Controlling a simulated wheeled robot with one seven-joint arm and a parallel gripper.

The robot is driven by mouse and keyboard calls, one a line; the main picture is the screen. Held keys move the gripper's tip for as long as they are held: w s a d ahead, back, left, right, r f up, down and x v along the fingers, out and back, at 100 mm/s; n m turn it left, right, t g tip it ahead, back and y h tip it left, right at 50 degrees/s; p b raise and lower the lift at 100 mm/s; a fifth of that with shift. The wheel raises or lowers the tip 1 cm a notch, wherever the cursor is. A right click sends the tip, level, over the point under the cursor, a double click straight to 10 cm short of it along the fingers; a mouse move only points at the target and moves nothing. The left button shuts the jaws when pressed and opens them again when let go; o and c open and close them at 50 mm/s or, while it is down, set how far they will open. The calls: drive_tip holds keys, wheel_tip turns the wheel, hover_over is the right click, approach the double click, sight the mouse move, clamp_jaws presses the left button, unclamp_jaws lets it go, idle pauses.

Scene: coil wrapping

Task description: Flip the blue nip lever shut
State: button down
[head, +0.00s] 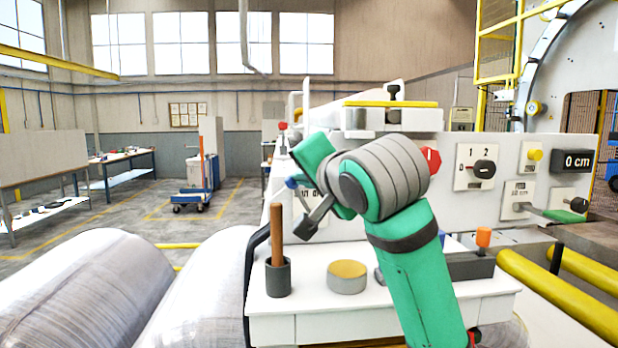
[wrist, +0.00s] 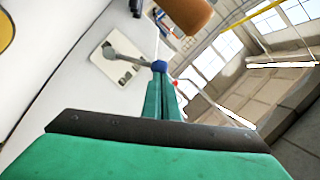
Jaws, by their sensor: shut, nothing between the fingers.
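The blue nip lever knob (head: 291,183) shows in the head view at the left end of the white machine panel, just left of my wrist. In the wrist view the blue knob (wrist: 159,67) tips a grey lever arm (wrist: 128,58) that runs left to a pale plate (wrist: 116,70) on the panel. My gripper (wrist: 164,84) has its green fingers closed together and empty, their tips right at the near side of the knob. Whether they touch it I cannot tell. In the head view my wrist hides most of the lever and its plate.
A dark cup (head: 279,279) with a wooden handle (head: 276,232) and a yellow-topped round tin (head: 347,279) stand on the white ledge. The panel carries a red knob (head: 432,160), a 1-2 selector (head: 484,168) and a green-handled lever (head: 563,216). Large wrapped rolls (head: 85,290) lie at left.

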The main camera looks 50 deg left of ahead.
drive_tip(key=w+r+v, duration=0.1)
drive_tip(key=w+v, duration=0.1)
drive_tip(key=v, duration=1.1)
drive_tip(key=shift+w+d, duration=0.15)
drive_tip(key=shift+d, duration=0.1)
drive_tip(key=shift+r, duration=0.1)
